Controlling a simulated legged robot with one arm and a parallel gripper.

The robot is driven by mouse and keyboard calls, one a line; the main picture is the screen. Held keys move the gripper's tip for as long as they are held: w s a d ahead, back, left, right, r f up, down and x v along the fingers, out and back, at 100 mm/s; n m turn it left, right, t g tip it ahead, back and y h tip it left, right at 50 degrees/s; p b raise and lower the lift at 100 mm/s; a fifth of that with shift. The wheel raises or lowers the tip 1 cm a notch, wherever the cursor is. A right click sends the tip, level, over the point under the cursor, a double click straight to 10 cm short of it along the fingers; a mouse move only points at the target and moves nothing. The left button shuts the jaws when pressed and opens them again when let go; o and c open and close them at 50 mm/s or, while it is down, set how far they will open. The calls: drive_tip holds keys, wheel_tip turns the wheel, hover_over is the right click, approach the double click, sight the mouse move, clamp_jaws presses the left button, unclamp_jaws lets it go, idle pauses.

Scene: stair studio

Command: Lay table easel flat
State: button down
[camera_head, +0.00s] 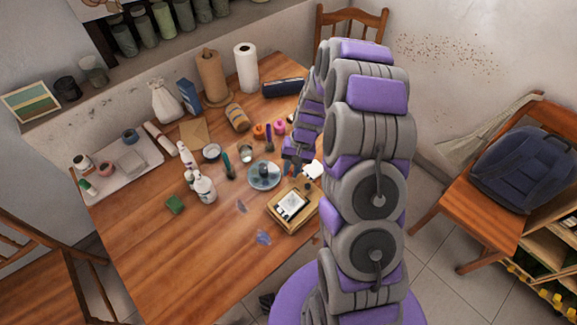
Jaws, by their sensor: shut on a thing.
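The table easel (274,213) is a small light-wood frame on the near right part of the wooden table. It lies low, with a black-and-white picture (292,206) on it. My gripper (306,178) is at the easel's far right edge, at the end of my purple and grey arm. It is shut on the easel there. The fingers are small and partly hidden by my arm, so the exact contact is hard to see.
The table's near left is mostly clear. A chair with a backpack (530,165) stands right.

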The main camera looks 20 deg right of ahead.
drive_tip(key=shift+w+d+f+g+y, duration=0.2)
drive_tip(key=shift+d+f+y, duration=0.1)
drive_tip(key=shift+f+y, duration=0.25)
drive_tip(key=shift+w+d+f+g+y, duration=0.1)
drive_tip(key=shift+d+f+g+y, duration=0.15)
drive_tip(key=shift+f+y, duration=0.3)
drive_tip(key=shift+f, duration=0.15)
drive_tip(key=c, duration=1.3)
unclamp_jaws()
drive_tip(key=shift+o, duration=0.2)
drive_tip(key=shift+d, duration=0.15)
drive_tip(key=p+v, duration=0.3)
drive_tip(key=v, duration=1.4)
drive_tip(key=shift+w+d, duration=0.1)
drive_tip(key=shift+w, duration=0.05)
